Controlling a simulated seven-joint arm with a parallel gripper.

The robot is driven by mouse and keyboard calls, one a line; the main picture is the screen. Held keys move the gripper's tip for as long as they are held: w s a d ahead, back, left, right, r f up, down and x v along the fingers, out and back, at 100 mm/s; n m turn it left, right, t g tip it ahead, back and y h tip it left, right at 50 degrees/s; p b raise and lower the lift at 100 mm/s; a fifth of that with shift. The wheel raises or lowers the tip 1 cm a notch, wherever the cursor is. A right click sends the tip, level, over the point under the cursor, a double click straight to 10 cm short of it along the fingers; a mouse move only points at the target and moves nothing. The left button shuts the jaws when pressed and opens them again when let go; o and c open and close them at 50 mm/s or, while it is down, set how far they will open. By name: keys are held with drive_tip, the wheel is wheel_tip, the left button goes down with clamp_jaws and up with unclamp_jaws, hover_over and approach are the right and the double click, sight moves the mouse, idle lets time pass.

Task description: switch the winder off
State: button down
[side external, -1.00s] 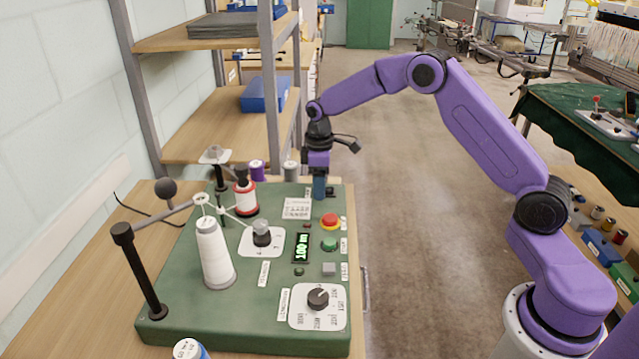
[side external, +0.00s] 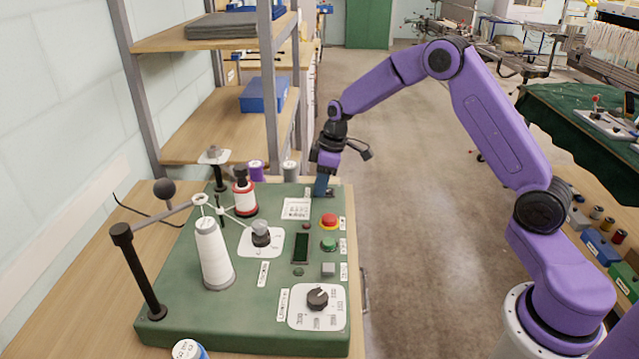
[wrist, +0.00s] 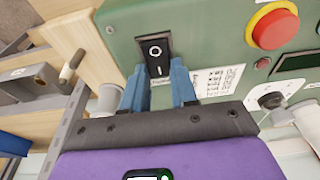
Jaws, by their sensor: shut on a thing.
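The winder is a green console (side external: 250,305) on a wooden bench. Its display (side external: 300,248) is dark. A black rocker switch (wrist: 155,46) with white marks sits near the console's edge, with a small label below it. My gripper (wrist: 158,80) has its two blue fingers on either side of the switch's lower part, shut on it. In the side view my gripper (side external: 321,186) is tilted at the console's far right corner and hides the switch there.
A red stop button (side external: 329,221), a green button (side external: 328,244) and a dial (side external: 318,298) line the console's right side. A white thread cone (side external: 214,257) and a thread arm stand at left. A shelf rack (side external: 270,100) stands behind.

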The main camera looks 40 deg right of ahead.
drive_tip(key=shift+t+y, duration=0.3)
drive_tip(key=shift+t, duration=0.1)
drive_tip(key=c, duration=0.9)
unclamp_jaws()
drive_tip(key=shift+s, duration=0.1)
drive_tip(key=v, duration=1.7)
drive_tip(key=shift+d+r, duration=0.1)
drive_tip(key=shift+r, duration=0.15)
